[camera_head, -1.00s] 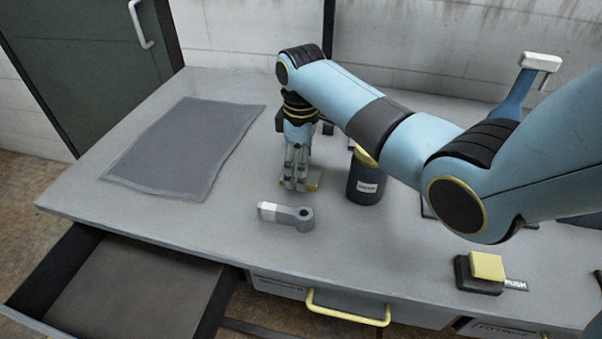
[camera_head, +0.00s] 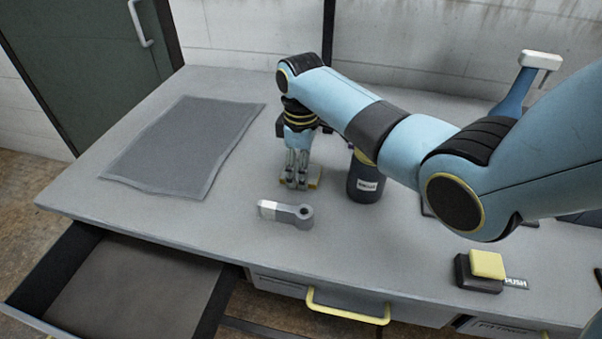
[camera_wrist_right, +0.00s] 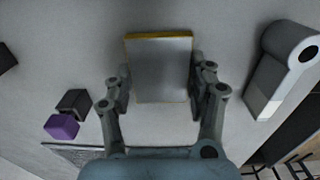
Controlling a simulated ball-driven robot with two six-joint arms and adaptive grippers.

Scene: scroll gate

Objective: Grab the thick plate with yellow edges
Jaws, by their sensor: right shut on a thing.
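The thick plate with yellow edges (camera_wrist_right: 160,68) is a grey slab with a yellow rim in the right wrist view. In the head view its yellow edge (camera_head: 314,183) shows at the foot of my right gripper (camera_head: 297,184), which hides most of it. My right gripper (camera_wrist_right: 161,88) has one finger on each side of the plate and is shut on it. The plate is at or very near the bench top; I cannot tell whether it is lifted. My left gripper is in no view.
A grey lever with a white end (camera_head: 286,213) lies just in front of the gripper. A dark canister (camera_head: 366,182) stands close on the right. A grey mat (camera_head: 185,148) lies at left. A yellow push button (camera_head: 487,264) sits at front right. An open drawer (camera_head: 140,292) juts out at front left.

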